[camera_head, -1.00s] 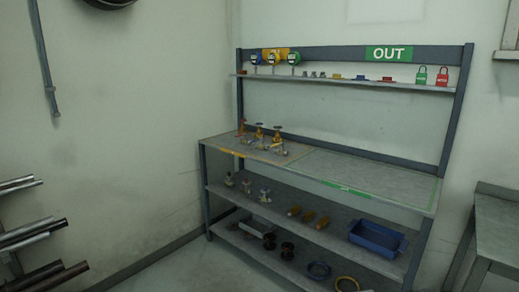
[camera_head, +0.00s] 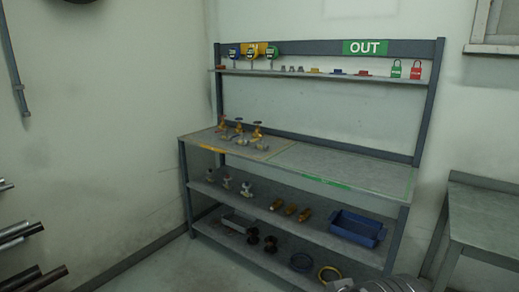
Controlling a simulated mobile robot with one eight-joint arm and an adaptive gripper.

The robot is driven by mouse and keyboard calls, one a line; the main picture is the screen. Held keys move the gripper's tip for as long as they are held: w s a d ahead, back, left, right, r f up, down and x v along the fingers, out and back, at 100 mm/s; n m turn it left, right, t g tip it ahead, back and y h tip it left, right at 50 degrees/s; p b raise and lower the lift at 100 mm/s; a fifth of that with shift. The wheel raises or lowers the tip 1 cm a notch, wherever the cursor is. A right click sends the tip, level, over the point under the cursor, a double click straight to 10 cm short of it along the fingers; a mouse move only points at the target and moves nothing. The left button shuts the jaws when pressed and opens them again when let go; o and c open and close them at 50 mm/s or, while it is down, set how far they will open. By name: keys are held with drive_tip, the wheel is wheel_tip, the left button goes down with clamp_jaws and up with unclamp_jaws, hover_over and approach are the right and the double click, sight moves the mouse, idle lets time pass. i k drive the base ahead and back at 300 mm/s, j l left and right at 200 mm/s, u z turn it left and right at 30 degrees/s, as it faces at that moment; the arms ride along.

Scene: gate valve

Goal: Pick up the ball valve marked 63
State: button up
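Several small valves stand on a grey shelf unit, and no marking such as 63 can be read on any of them. Brass valves with reddish tops (camera_head: 239,131) stand on the left of the worktop, inside a yellow-marked area. Several pale metal valves (camera_head: 227,182) stand on the left of the middle shelf. Brass-orange fittings (camera_head: 291,209) lie right of them. I cannot tell which is the ball valve named in the task. My gripper's fingers do not show; a rounded grey part at the bottom right edge may be my arm.
The worktop (camera_head: 345,171) is bare on its right, by a green marking under the OUT sign (camera_head: 365,47). A blue bin (camera_head: 357,228) sits on the middle shelf. Gauges (camera_head: 250,54) and padlocks (camera_head: 416,70) are on the top shelf. A grey table (camera_head: 485,215) stands at right, pipes at left.

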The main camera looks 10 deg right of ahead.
sight(242, 141)
drive_tip(key=i+j, duration=0.15)
drive_tip(key=i, duration=0.6)
drive_tip(key=i+j, duration=0.1)
drive_tip(key=i, duration=0.65)
drive_tip(key=i+j, duration=0.15)
drive_tip(key=i, duration=0.65)
drive_tip(key=i+j, duration=0.15)
drive_tip(key=i, duration=0.6)
drive_tip(key=i+j, duration=0.15)
drive_tip(key=i, duration=0.6)
